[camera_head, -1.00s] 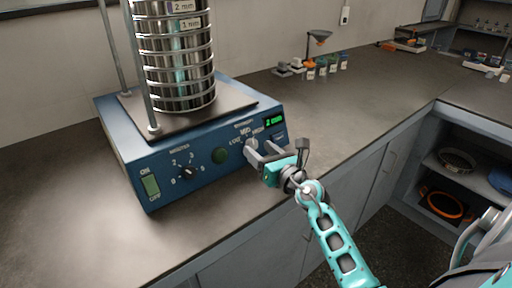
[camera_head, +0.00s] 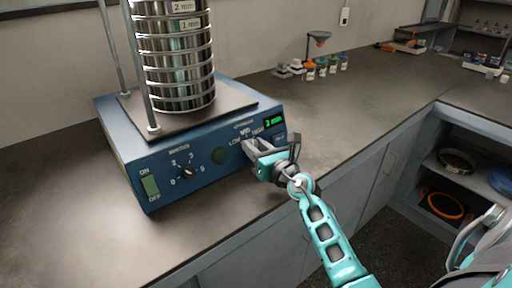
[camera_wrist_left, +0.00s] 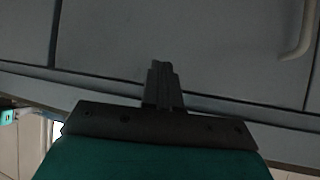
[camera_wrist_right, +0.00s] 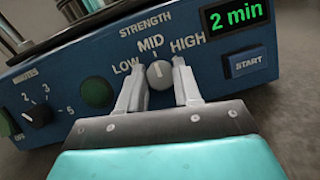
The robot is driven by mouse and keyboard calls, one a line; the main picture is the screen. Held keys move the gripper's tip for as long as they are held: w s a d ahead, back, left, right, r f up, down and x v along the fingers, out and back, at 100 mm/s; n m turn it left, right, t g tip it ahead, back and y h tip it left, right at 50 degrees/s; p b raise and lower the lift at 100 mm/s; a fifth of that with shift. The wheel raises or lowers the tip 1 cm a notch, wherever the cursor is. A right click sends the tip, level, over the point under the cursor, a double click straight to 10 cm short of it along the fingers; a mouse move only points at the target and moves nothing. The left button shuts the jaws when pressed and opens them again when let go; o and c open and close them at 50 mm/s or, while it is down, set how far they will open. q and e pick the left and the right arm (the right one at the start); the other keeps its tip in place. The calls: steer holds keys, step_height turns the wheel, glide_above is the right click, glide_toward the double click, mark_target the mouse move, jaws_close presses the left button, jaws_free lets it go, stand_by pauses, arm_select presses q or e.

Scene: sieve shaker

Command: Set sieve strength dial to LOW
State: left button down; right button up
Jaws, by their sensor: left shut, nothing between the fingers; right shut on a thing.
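The strength dial (camera_wrist_right: 158,76) is a small grey knob on the blue front panel of the sieve shaker (camera_head: 205,165). It sits below the MID mark, between LOW and HIGH, and its pale pointer line points up toward MID in the right wrist view. My right gripper (camera_head: 249,148) is at the dial, with one finger on each side of it, shut on it. In the head view the fingers hide most of the dial. My left gripper (camera_wrist_left: 163,85) is shut and empty in front of grey cabinet fronts in the left wrist view; it is outside the head view.
A green round button (camera_wrist_right: 97,93) and the minutes knob (camera_head: 188,173) are left of the dial. The START button (camera_wrist_right: 245,62) and the "2 min" display (camera_wrist_right: 236,19) are to its right. A sieve stack (camera_head: 178,60) stands on top. The bench (camera_head: 340,120) is clear nearby.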

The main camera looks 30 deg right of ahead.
steer(key=shift+c, duration=1.4)
